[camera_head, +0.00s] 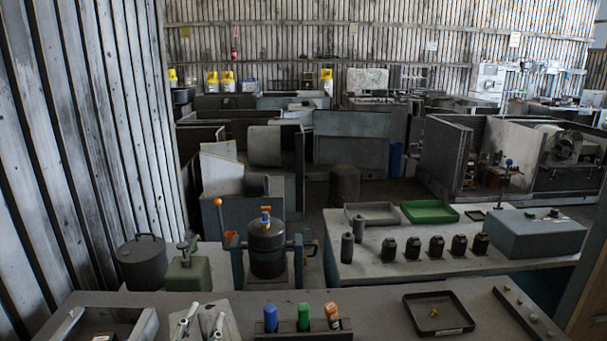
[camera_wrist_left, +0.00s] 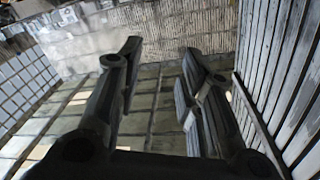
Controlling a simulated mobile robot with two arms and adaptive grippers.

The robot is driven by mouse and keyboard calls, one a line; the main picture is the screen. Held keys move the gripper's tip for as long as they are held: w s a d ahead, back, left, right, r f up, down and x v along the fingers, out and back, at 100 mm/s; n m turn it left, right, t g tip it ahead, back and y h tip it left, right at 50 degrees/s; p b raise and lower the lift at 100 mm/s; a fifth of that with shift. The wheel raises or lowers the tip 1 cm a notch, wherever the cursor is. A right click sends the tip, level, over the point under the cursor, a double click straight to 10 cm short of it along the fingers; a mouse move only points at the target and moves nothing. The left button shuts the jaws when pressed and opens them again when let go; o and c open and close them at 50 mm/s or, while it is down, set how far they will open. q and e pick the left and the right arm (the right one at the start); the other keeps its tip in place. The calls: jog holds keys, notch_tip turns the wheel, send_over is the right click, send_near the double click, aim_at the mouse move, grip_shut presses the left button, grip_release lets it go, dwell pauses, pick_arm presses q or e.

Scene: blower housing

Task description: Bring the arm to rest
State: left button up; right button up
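My left gripper (camera_wrist_left: 162,50) shows in the left wrist view. Its two dark fingers stand well apart, with nothing between them. Past the fingers I see a grid of window-like panels and plank walls, with no object near the fingertips. I cannot make out either gripper over the benches in the head view. My right gripper does not show in either view.
The near bench (camera_head: 380,308) holds a rack with blue (camera_head: 270,317), green (camera_head: 303,316) and orange-white (camera_head: 332,315) items, and a black tray (camera_head: 438,313). Behind are a dark blower housing (camera_head: 266,246), a green tray (camera_head: 429,211) and a grey-blue box (camera_head: 528,234). A plank wall (camera_head: 95,130) rises at left.

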pick_arm(q)
jog(key=s+a+f+n+g, duration=0.1)
jog(key=s+f+g, duration=0.1)
jog(key=s+f, duration=0.1)
jog(key=s+a+f+n+g+y, duration=0.1)
jog(key=s+f+g, duration=0.1)
jog(key=f, duration=0.4)
jog(key=s+a+f+n+g+y, duration=0.1)
jog(key=s+f+g, duration=0.2)
jog(key=s+f, duration=0.1)
jog(key=shift+s+a+f, duration=0.15)
jog(key=shift+s+f, duration=0.1)
jog(key=s+d+f+g+h, duration=0.1)
jog(key=s+f+g, duration=0.3)
jog(key=s, duration=0.5)
jog(key=s+d+f+g, duration=0.1)
jog(key=s+f+g, duration=0.35)
jog(key=s, duration=0.35)
notch_tip(320, 180, down, 30)
jog(key=s+b, duration=0.1)
jog(key=b, duration=0.4)
jog(key=s+a+f+g+b, duration=0.1)
jog(key=s+f+b, duration=0.1)
jog(key=s+f, duration=0.6)
jog(key=s+a+f+b, duration=0.2)
jog(key=s+f, duration=0.7)
jog(key=f, duration=0.5)
jog(key=shift+f+g+b, duration=0.15)
jog(key=shift+g+b, duration=0.2)
jog(key=shift+b, duration=0.15)
